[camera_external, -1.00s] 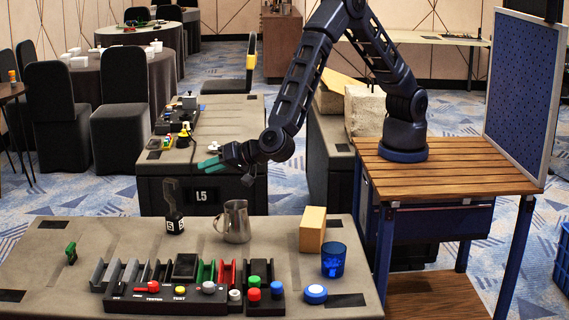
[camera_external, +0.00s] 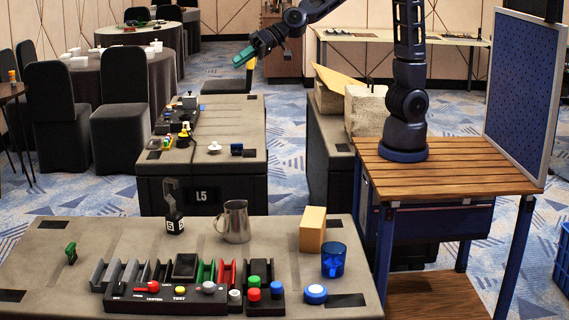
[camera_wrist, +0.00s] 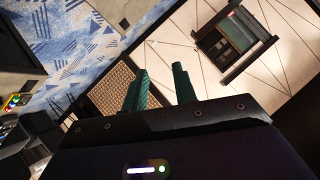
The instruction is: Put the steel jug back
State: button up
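The steel jug (camera_external: 234,222) stands upright on the near grey table (camera_external: 50,240) in the external view, with its handle towards the left. My gripper (camera_external: 244,56) is high above the far grey table, well away from the jug, with its green fingers pointing left and down. In the wrist view the two green fingers (camera_wrist: 158,90) stand apart with nothing between them. The jug does not show in the wrist view.
Right of the jug stand a tan block (camera_external: 313,229) and a blue cup (camera_external: 333,260). In front is a row of coloured slots and a button panel (camera_external: 165,299). A dark stand with a tag (camera_external: 174,215) is on its left. The far table (camera_external: 240,115) holds small devices.

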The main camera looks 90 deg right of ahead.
jog(key=s+d+f+n+g+h, duration=0.1)
jog(key=s+d+g, duration=0.1)
jog(key=s+d, duration=0.7)
jog(key=s+d+f+n+g+h, duration=0.1)
jog(key=s+d+g+h, duration=0.1)
jog(key=s+d, duration=0.7)
jog(key=s+d+f+g+h, duration=0.1)
jog(key=s+d, duration=0.8)
jog(key=s, duration=0.9)
jog(key=shift+f+n+g, duration=0.4)
jog(key=shift+g, duration=0.4)
